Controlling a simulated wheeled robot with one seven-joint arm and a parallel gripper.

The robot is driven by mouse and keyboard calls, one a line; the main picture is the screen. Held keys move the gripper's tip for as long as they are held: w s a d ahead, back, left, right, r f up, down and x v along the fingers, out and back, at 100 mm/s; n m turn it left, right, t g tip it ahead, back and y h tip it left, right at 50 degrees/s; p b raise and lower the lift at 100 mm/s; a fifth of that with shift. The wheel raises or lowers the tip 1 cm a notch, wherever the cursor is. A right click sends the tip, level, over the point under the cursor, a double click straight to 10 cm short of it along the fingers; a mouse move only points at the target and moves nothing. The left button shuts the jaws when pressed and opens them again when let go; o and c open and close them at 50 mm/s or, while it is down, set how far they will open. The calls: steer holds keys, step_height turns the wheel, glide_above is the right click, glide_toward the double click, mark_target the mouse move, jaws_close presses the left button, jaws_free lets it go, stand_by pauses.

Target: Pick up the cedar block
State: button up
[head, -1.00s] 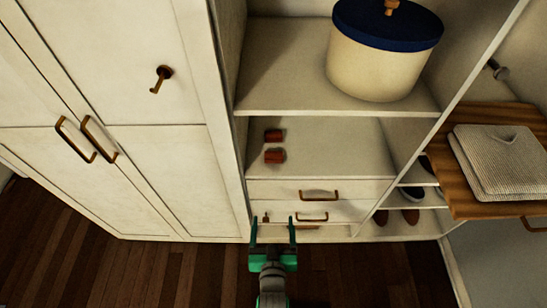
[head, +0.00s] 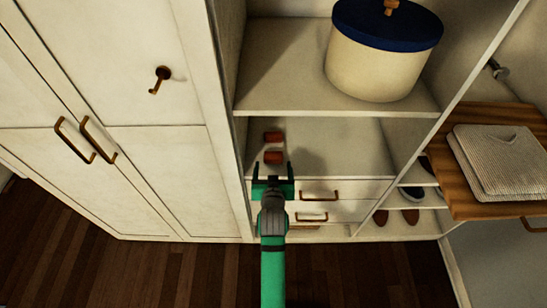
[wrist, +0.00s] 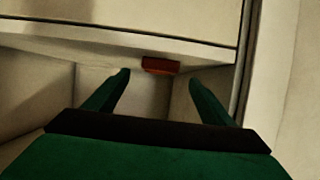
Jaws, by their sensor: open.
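Two small reddish-brown blocks lie on the lower open shelf of the closet, one behind the other: a far block (head: 273,137) and a near block (head: 273,157). They look alike, and I cannot tell which is the cedar block. My green gripper (head: 273,172) is open and empty at the shelf's front edge, just short of the near block and in line with both. In the wrist view, one reddish block (wrist: 160,65) shows ahead, between the two open fingertips (wrist: 159,78) and apart from them. The other block cannot be made out there.
A shelf board (head: 290,98) lies above the blocks, bearing a cream round box with a blue lid (head: 375,60). Drawers (head: 345,190) sit below. An upright panel (head: 230,130) stands close on the left. The shelf right of the blocks is clear.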

mark_target(273, 156)
steer(key=shift+x, duration=2.95)
steer(key=c, duration=1.1)
steer(key=shift+r, duration=0.1)
steer(key=shift+c, duration=0.2)
